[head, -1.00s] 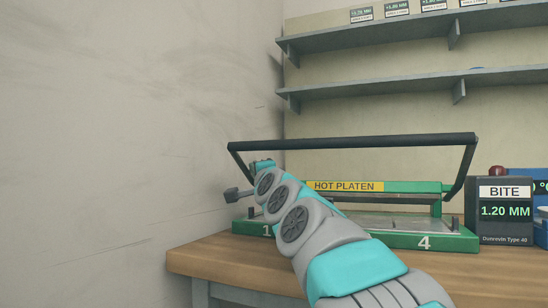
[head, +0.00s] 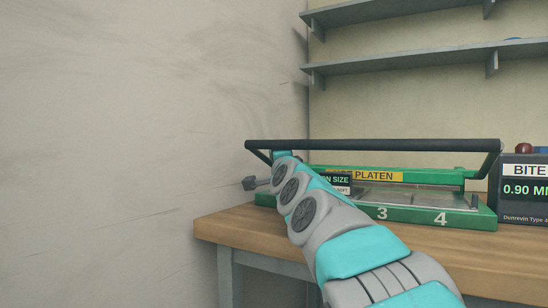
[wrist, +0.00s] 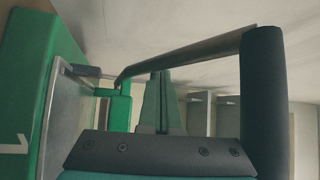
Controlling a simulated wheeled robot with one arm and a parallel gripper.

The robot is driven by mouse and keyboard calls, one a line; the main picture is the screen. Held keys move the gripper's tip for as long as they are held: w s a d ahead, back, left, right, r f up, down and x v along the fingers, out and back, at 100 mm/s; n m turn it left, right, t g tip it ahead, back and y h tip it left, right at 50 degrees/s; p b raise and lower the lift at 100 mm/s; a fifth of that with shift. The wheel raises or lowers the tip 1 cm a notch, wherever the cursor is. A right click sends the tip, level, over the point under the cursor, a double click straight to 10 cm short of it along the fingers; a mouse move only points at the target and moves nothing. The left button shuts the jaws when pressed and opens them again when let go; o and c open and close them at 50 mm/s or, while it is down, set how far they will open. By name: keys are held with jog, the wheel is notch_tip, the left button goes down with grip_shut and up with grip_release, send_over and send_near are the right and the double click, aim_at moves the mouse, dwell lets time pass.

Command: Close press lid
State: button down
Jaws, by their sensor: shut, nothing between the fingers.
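The green press (head: 482,216) stands on the bench against the back wall, with stations 3 and 4 marked on its front. Its lid (head: 440,173), labelled HOT PLATEN, is at the back, partly hidden by my arm. A black bar handle (head: 400,145) runs across above the press. In the wrist view the bar (wrist: 265,100) stands at the right, and the green base (wrist: 20,100) with number 1 at the left. My gripper (wrist: 163,78) is shut and empty between them, at the press's left end. In the head view my arm hides it. Whether it touches the bar I cannot tell.
The BITE display box (head: 522,190) stands right of the press. A wall (head: 130,150) is close on the left. Shelves (head: 420,65) hang above the press. The wooden bench (head: 470,245) is clear in front.

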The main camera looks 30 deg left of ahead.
jog(key=b+v, duration=0.4)
jog(key=v, duration=0.4)
